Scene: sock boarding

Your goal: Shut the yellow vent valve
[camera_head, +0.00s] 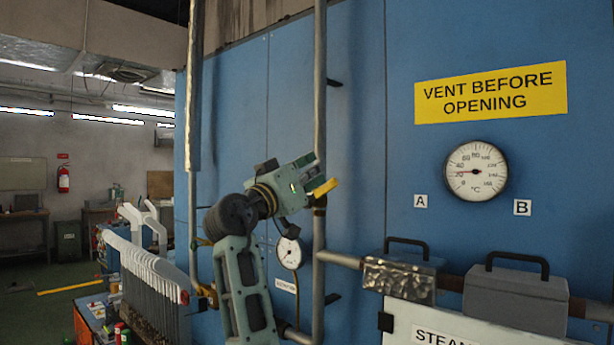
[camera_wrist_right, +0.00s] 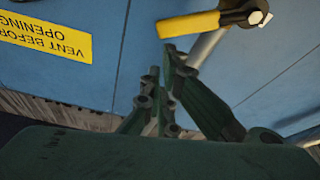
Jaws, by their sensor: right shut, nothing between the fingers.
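The yellow vent valve handle (camera_head: 326,187) is on the vertical grey pipe (camera_head: 319,110) in front of the blue wall. It slants up to the right, crosswise to the pipe. In the right wrist view the yellow handle (camera_wrist_right: 188,25) extends left from its metal fitting, just beyond my fingertips. My right gripper (camera_head: 314,172) is shut and empty, close beside the handle in the head view. Its closed fingers (camera_wrist_right: 166,62) show in the wrist view with a small gap to the handle; contact is not visible. My left gripper is not in view.
A small gauge (camera_head: 290,252) sits below my right gripper. A large temperature gauge (camera_head: 476,171) and a yellow sign (camera_head: 491,94) are on the wall at right. Grey lidded boxes (camera_head: 515,299) stand lower right. A rack of white boards (camera_head: 146,275) stands at left.

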